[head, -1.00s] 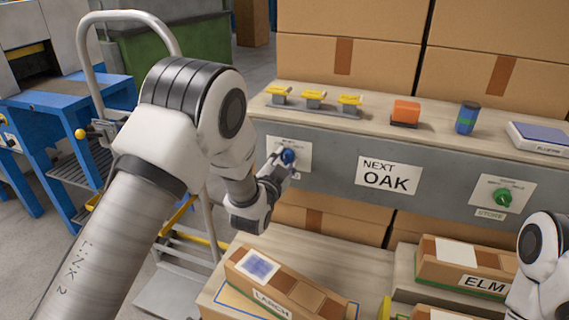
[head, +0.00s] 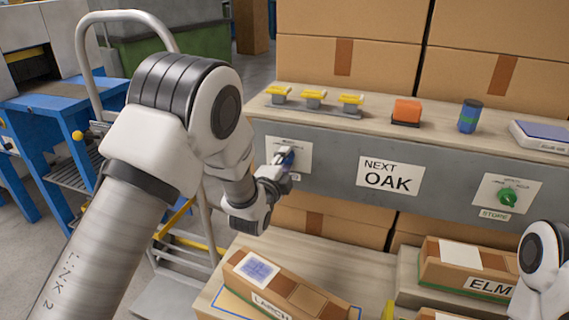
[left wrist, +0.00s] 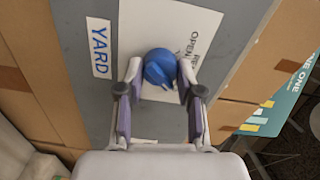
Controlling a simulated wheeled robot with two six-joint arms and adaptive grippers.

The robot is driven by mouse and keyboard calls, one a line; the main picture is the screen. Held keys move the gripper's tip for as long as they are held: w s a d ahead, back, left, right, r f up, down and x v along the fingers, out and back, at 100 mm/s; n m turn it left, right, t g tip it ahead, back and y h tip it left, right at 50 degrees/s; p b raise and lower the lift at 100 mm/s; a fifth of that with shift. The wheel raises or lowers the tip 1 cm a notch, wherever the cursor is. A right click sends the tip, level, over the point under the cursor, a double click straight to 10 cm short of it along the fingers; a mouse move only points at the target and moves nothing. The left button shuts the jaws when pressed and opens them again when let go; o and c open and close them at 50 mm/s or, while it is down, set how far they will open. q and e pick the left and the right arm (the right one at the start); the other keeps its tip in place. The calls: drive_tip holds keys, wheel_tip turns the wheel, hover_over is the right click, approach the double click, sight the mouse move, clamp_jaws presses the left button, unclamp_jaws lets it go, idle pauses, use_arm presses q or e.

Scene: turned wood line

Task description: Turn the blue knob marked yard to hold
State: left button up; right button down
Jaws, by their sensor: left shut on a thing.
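The blue knob (left wrist: 159,68) sits on a white plate (left wrist: 186,25) on the grey panel, beside a label (left wrist: 99,47) reading YARD in the left wrist view. My left gripper (left wrist: 157,82) has its two fingers on either side of the knob and is shut on it. In the head view the knob (head: 288,158) is partly hidden by my left gripper (head: 280,168). The plate's print is partly covered, so I cannot read which position the knob points to. My right gripper is out of the picture; only part of my right arm shows at the right edge.
A green knob (head: 508,196) marked STORE is on the panel to the right. A NEXT OAK sign (head: 388,178) lies between the knobs. Boxes labelled LARCH (head: 285,285) and ELM (head: 470,268) lie below. An orange block (head: 407,110) and blue cylinder (head: 469,115) stand on the shelf.

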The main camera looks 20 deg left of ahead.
use_arm(q)
drive_tip(key=shift+m, duration=0.4)
drive_tip(key=o, duration=1.1)
drive_tip(key=shift+o, duration=0.2)
drive_tip(key=shift+s, duration=0.1)
drive_tip(key=s, duration=1.1)
drive_tip(key=shift+s+a, duration=0.15)
drive_tip(key=shift+s, duration=0.25)
